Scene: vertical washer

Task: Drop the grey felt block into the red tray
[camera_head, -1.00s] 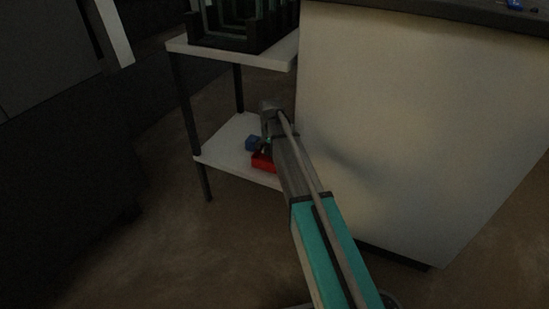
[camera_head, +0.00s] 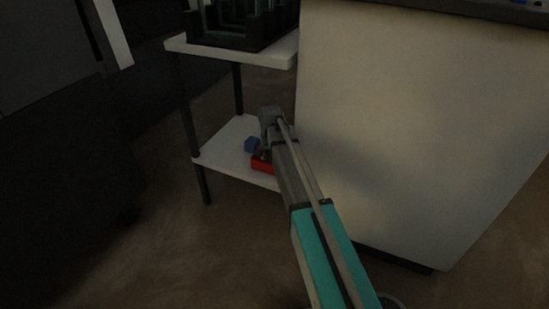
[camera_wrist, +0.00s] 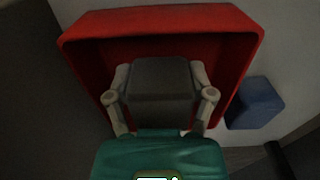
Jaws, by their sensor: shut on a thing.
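The grey felt block (camera_wrist: 160,80) is held between the two fingers of my gripper (camera_wrist: 160,97) in the wrist view. The red tray (camera_wrist: 160,22) lies beyond and around the block in that view, so the block is over or inside the tray's opening. I cannot tell whether the block touches the tray's floor. In the head view the red tray (camera_head: 262,166) shows on the lower shelf, partly hidden by my arm. My gripper (camera_head: 263,148) is small and dark there, and the block cannot be made out clearly.
A blue block (camera_wrist: 255,103) lies beside the tray; it also shows in the head view (camera_head: 252,145). The lower shelf (camera_head: 222,150) has bare room to the left. The upper shelf (camera_head: 230,62) holds a dark rack. A large pale cabinet (camera_head: 410,130) stands close on the right.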

